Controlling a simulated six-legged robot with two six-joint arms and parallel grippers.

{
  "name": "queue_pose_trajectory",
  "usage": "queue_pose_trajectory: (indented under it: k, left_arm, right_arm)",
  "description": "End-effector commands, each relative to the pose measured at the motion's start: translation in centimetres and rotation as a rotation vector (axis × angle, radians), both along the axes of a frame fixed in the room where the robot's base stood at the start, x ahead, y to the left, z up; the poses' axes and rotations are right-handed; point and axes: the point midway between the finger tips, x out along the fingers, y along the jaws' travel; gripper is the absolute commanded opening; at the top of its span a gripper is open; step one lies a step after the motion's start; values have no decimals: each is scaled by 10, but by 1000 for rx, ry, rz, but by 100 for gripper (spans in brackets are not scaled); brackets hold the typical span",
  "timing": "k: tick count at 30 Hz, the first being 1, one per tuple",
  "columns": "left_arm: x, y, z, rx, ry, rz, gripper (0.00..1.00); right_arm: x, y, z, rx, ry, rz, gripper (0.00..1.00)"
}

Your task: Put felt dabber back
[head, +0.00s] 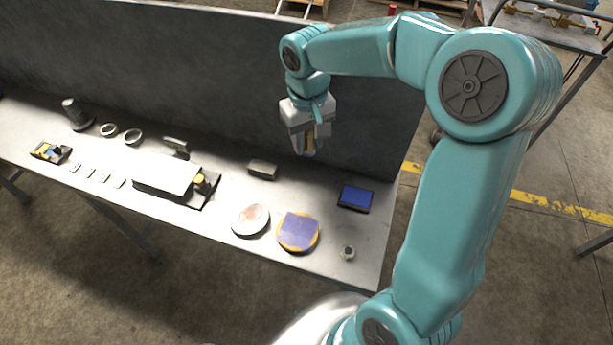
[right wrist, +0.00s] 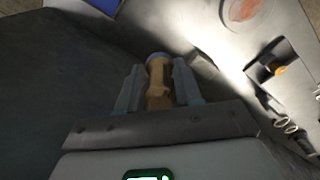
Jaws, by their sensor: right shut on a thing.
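My right gripper (head: 308,150) hangs above the back right part of the bench (head: 225,187), near the dark back panel. It is shut on the felt dabber (head: 310,143), which has a tan, waisted handle. In the right wrist view the dabber (right wrist: 159,88) sits between both fingers (right wrist: 157,90), with a grey-blue rounded end beyond the fingertips. The dabber appears clear of the bench top. My left gripper is not in view.
On the bench are a blue pad (head: 355,197), an orange-rimmed disc with purple cloth (head: 298,232), a stained pale dish (head: 250,219), a small cup (head: 347,252) and a grey block (head: 263,170). A boxy device (head: 165,176) stands further left. The dark back panel (head: 220,80) rises behind.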

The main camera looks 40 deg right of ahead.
Motion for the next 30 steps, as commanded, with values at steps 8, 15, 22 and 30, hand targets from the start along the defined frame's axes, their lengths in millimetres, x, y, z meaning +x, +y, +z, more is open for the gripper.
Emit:
queue_pose_trajectory:
  k: [8,15,22,30]
  left_arm:
    - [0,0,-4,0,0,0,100]
    - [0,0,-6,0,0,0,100]
    - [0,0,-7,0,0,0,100]
    - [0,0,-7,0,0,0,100]
  right_arm:
    - [1,-1,-74,1,4,2,4]
    - [3,-1,-100,1,2,4,4]
    - [3,-2,-132,0,1,5,4]
    - [3,-2,-133,-1,-2,4,4]
